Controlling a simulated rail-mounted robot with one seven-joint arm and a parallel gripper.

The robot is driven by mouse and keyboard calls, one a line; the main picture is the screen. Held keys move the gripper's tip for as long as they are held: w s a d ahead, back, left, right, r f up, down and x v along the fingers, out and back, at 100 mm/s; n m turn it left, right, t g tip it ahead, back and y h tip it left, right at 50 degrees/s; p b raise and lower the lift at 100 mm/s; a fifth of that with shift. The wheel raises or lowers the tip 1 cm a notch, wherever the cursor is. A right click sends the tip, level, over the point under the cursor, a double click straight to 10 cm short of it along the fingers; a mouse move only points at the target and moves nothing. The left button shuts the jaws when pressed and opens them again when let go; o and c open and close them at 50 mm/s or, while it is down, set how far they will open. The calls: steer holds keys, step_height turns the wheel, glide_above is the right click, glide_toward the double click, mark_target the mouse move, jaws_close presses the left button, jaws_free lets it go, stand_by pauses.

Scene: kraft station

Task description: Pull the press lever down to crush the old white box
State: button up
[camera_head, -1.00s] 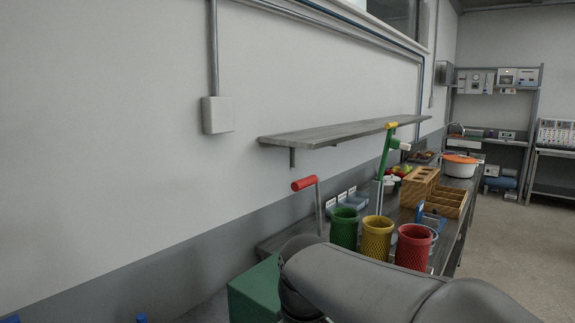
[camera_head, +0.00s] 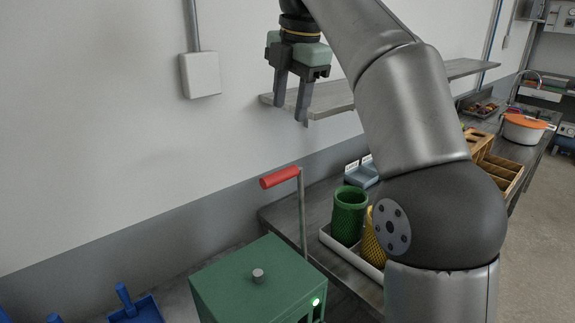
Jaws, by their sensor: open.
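The press is a green box-shaped machine (camera_head: 235,280) at the lower middle, with a grey knob on top and a small lit green light on its front. Its lever (camera_head: 302,215) is a thin upright metal rod with a red handle (camera_head: 279,177) at the top, pointing left. The lever stands up. My gripper (camera_head: 291,112) is open and empty, fingers pointing down, above the red handle and apart from it. The old white box cannot be seen; the inside of the press is hidden from this view.
A wall shelf (camera_head: 340,98) runs behind my gripper. Green (camera_head: 348,212) and yellow (camera_head: 372,243) mesh cups stand in a tray right of the lever. Blue dustpan-like items (camera_head: 136,308) lie at lower left. My arm covers much of the right side.

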mark_target(280, 172)
steer(key=f, duration=0.5)
steer(key=w+a+f+b, duration=0.1)
steer(key=f, duration=0.4)
steer(key=w+f+b, duration=0.1)
steer(key=f, duration=0.4)
steer(key=shift+w+a+f, duration=0.2)
steer(key=shift+a, duration=0.2)
jaws_close()
